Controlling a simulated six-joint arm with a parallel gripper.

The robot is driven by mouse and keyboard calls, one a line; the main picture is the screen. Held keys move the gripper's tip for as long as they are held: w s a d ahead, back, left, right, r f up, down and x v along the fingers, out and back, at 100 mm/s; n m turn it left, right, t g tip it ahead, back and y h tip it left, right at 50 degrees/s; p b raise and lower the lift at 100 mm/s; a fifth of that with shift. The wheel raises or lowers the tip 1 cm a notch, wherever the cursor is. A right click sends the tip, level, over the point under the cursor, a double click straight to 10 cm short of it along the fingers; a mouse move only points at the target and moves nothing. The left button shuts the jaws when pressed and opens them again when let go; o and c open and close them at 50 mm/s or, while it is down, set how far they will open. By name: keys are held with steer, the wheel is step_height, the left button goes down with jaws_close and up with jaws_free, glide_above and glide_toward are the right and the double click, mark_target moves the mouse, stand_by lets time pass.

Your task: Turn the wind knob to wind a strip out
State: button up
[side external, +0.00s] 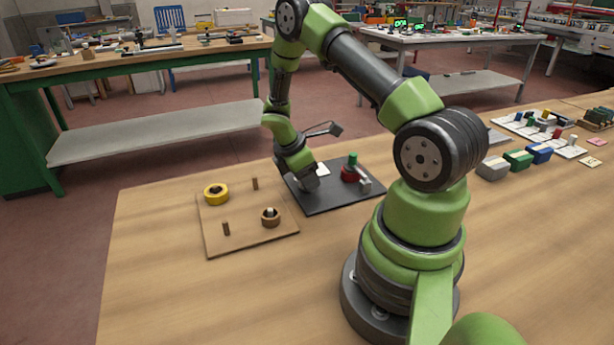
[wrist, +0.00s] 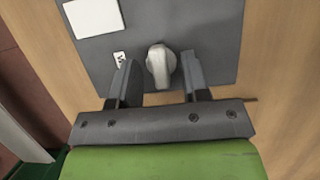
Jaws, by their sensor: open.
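The wind knob (wrist: 160,63) is a pale grey pointer-shaped knob on a dark grey panel (wrist: 205,25). In the wrist view it sits between the two fingers of my open gripper (wrist: 158,82), with a visible gap on each side. In the side view the panel (side external: 335,198) lies flat on the wooden table. My gripper (side external: 308,183) is low over the panel's left part there, and the knob is hard to tell apart from it. No strip can be made out coming from the panel.
A red part (side external: 349,174) and a green-topped post (side external: 352,160) stand on the panel's right side. A white card (wrist: 94,17) lies on it. Left of it is a wooden board (side external: 247,236) with a yellow ring (side external: 215,195), a brown ring (side external: 270,218) and pegs.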

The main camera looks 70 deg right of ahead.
steer(key=shift+f, duration=0.1)
jaws_close()
steer(key=shift+m, duration=0.4)
steer(key=m+g+y, duration=0.1)
steer(key=m, duration=0.2)
steer(key=shift+d+m, duration=0.1)
steer(key=shift+m, duration=0.3)
steer(key=m+y, duration=0.2)
steer(key=m, duration=0.2)
steer(key=shift+d+m, duration=0.1)
steer(key=shift+m, duration=0.2)
steer(key=m+y, duration=0.2)
steer(key=m, duration=0.2)
steer(key=shift+s+m+t+y, duration=0.1)
steer(key=shift+m+t+y, duration=0.4)
steer(key=shift+m, duration=1.6)
